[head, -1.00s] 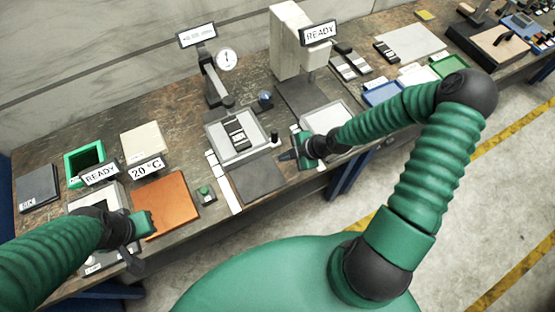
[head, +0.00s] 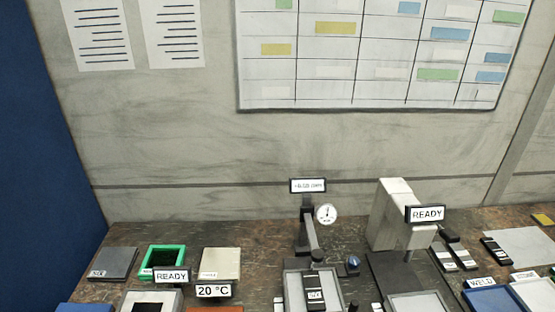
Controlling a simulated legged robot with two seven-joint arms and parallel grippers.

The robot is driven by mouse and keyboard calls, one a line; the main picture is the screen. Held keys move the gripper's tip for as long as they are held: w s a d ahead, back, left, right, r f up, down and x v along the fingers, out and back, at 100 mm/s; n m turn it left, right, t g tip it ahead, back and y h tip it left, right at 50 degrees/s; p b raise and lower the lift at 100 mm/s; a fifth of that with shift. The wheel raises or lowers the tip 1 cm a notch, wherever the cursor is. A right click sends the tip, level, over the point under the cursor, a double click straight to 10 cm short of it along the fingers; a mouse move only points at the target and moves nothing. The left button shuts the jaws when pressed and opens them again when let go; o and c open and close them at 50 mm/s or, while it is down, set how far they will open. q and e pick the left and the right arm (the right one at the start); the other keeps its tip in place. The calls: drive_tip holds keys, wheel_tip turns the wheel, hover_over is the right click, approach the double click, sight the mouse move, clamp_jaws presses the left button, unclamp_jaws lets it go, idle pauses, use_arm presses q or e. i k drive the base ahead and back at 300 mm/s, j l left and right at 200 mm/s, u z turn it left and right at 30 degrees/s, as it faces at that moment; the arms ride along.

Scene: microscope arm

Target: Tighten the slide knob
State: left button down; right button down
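A small round blue-topped knob (head: 353,263) shows in the head view, on a dark mount just right of the gauge stand. I cannot tell for certain that it is the slide knob, nor whether it is tight. The dark gauge stand (head: 309,236) rises behind a light-framed plate (head: 290,290), with a round white dial (head: 326,214) at its right and a small display (head: 308,186) on top. Black-and-white blocks (head: 315,292) lie on the plate. Neither of my grippers is in view.
A tall pale machine (head: 392,215) with a READY sign (head: 425,214) stands right of the knob. A green-rimmed box (head: 162,262), a dark grey plate (head: 114,263) and a beige plate (head: 221,262) are at left. Blue trays (head: 495,300) are at right. A wall with a chart (head: 370,75) backs the bench.

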sight(354, 262)
drive_tip(key=i+l+u, duration=0.2)
drive_tip(key=l, duration=0.15)
drive_tip(key=i+l+u, duration=0.15)
drive_tip(key=l, duration=0.25)
drive_tip(key=i+l+u, duration=0.2)
drive_tip(key=l, duration=0.2)
drive_tip(key=k+j, duration=0.05)
